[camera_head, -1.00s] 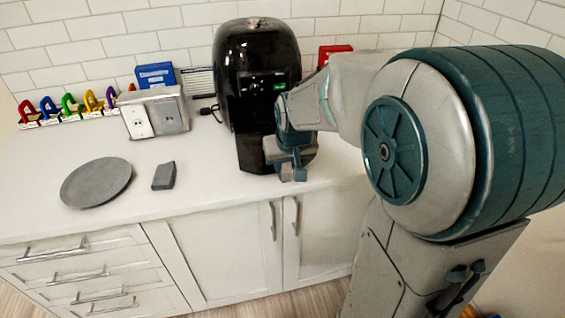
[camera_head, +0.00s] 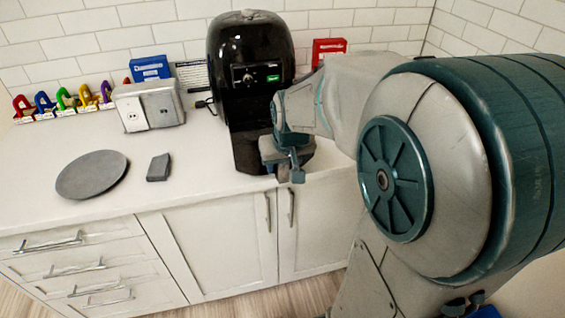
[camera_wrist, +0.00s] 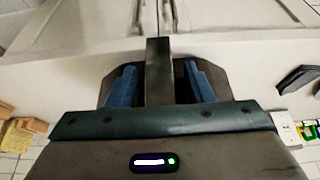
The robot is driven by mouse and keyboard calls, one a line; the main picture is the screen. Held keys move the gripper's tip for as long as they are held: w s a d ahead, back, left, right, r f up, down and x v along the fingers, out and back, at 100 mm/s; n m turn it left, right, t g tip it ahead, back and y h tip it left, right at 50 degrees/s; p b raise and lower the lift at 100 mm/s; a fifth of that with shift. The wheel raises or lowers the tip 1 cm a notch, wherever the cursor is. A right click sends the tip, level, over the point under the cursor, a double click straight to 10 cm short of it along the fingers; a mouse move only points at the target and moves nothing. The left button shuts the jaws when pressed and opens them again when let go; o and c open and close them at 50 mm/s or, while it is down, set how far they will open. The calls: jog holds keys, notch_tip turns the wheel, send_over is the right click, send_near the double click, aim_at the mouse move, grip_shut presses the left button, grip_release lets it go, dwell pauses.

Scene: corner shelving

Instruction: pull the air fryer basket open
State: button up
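The black air fryer (camera_head: 251,70) stands on the counter against the tiled wall in the head view, with a small green display on its front. My gripper (camera_head: 290,168) is low at the right front of the fryer and hides much of the basket area. In the wrist view my gripper (camera_wrist: 160,85) has two blue fingers spread apart. A dark upright bar, apparently the basket handle (camera_wrist: 158,70), lies between them, with a visible gap on each side. I cannot tell whether the basket is out of the fryer at all.
A grey round plate (camera_head: 92,174) and a small dark block (camera_head: 158,167) lie on the counter at left. A metal outlet box (camera_head: 148,107), a blue box (camera_head: 150,68) and a red box (camera_head: 328,48) stand near the wall. Cabinet doors with handles are below the counter edge.

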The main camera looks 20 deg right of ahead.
jog(key=v, duration=1.3)
jog(key=shift+r, duration=0.4)
jog(key=shift+s, duration=0.1)
jog(key=s+a+f+g, duration=0.1)
jog(key=s+a+f, duration=0.2)
jog(key=s+f, duration=0.7)
jog(key=shift+s+f+n+g, duration=0.15)
jog(key=shift+f+n+g, duration=0.25)
jog(key=shift+f, duration=0.4)
jog(key=shift+a, duration=0.15)
